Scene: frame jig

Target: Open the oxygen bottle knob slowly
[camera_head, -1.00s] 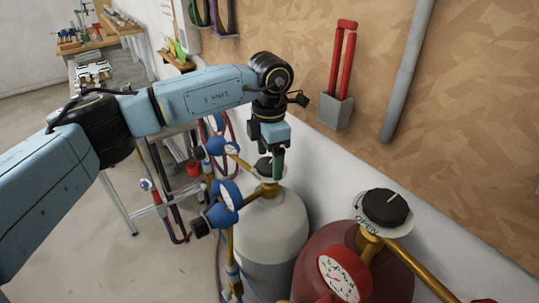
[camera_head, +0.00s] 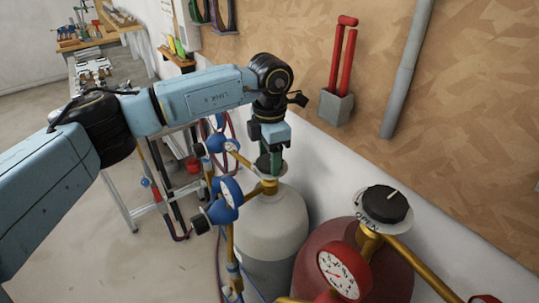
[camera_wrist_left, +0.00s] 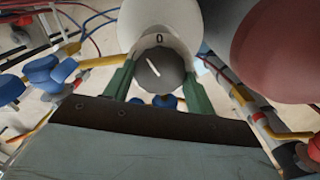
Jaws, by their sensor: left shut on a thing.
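The oxygen bottle (camera_head: 268,232) is the pale grey-white cylinder at the centre of the head view. Its dark round knob (camera_wrist_left: 159,70) has a white pointer line and sits on a white dial plate marked "0". My left gripper (camera_head: 270,164) comes down on the knob from above. In the left wrist view, its green fingers stand on either side of the knob, shut on it. The gripper hides most of the knob in the head view. My right gripper is in neither view.
A dark red bottle (camera_head: 313,262) with a black knob (camera_head: 387,204) marked "OPEN" and a red gauge (camera_head: 345,271) stands close on the right. Blue gauges (camera_head: 227,193) and brass pipes sit left of the oxygen bottle. A wall holder (camera_head: 335,106) with red handles is behind.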

